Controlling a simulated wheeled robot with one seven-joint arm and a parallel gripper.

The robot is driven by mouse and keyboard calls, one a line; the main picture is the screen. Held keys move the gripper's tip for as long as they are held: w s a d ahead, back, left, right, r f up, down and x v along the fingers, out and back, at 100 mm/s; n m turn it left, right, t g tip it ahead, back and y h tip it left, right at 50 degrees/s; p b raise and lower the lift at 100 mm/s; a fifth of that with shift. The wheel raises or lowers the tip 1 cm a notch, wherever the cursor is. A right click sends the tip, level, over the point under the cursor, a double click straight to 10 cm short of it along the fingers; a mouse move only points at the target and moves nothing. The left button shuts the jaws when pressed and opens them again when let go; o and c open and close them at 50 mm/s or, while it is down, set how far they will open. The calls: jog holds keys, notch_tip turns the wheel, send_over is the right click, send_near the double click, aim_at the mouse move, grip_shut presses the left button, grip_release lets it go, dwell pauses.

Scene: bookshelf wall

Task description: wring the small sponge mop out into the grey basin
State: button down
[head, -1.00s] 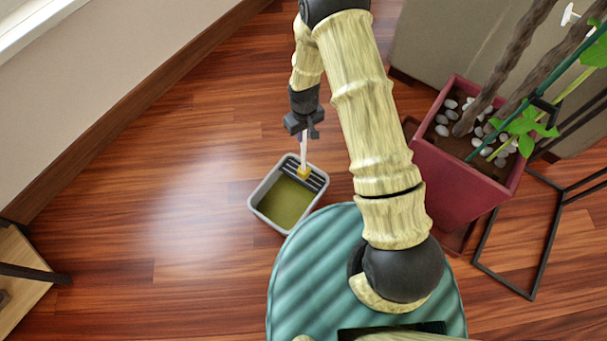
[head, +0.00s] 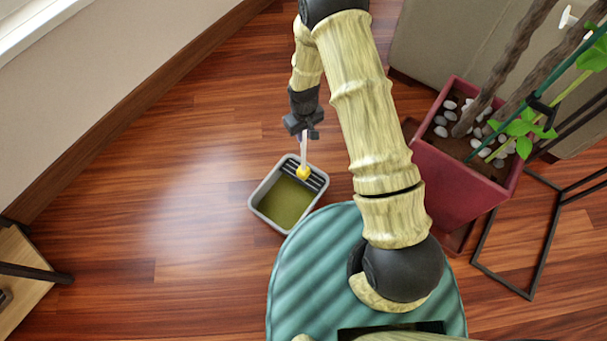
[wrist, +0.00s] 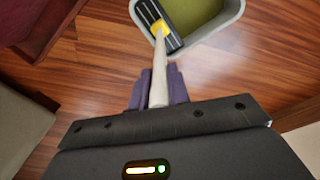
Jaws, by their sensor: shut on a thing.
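The small sponge mop has a white handle (head: 304,148) and a yellow sponge head (head: 303,173). My gripper (head: 305,133) is shut on the handle above the basin's far end. The grey basin (head: 262,217) stands on the floor and holds murky olive-green liquid. A dark slatted rack (head: 316,178) spans its far end, and the sponge head is at the rack, seemingly touching it. In the wrist view the handle (wrist: 160,75) runs from between my purple fingers to the sponge (wrist: 160,28) over the dark rack (wrist: 150,12).
A dark red planter (head: 450,190) with pebbles and a plant stands at the right. A black metal frame (head: 505,275) is beside it. A wooden piece of furniture (head: 25,265) is at the left edge. The wood floor left of the basin is clear.

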jog(key=shift+r+p, duration=4.2)
jog(key=shift+r, duration=1.1)
jog(key=shift+f, duration=0.1)
